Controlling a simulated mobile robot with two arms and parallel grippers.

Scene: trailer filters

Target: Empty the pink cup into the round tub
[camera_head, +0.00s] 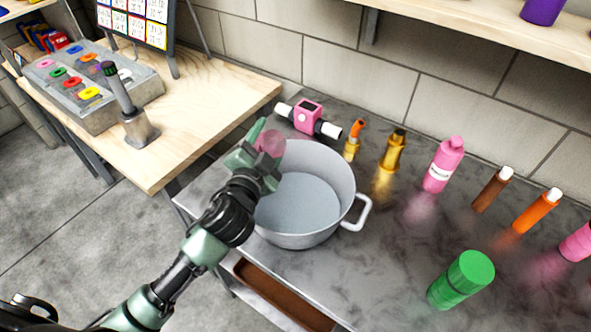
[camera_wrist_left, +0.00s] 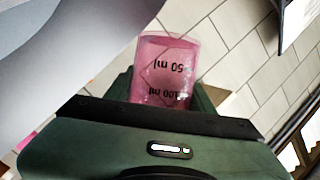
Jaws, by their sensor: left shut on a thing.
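The pink cup (camera_head: 271,143) is see-through and sits in my left gripper (camera_head: 255,152), at the upper left rim of the round tub. In the left wrist view the cup (camera_wrist_left: 166,68) shows 50 ml and 100 ml marks, upside down in that picture, between the green fingers of the gripper (camera_wrist_left: 165,95). I cannot tell the cup's tilt or whether anything is in it. The round tub (camera_head: 305,236) is grey-white with a side handle and stands on the dark counter. Its visible inside looks bare. My right gripper is not in view.
A pink device with white ends (camera_head: 309,116) lies behind the tub. An orange-topped bottle (camera_head: 352,142), a gold bottle (camera_head: 393,152) and a pink bottle (camera_head: 443,165) stand to the right. A green canister (camera_head: 462,280) stands near the front. A wooden table (camera_head: 200,115) is at left.

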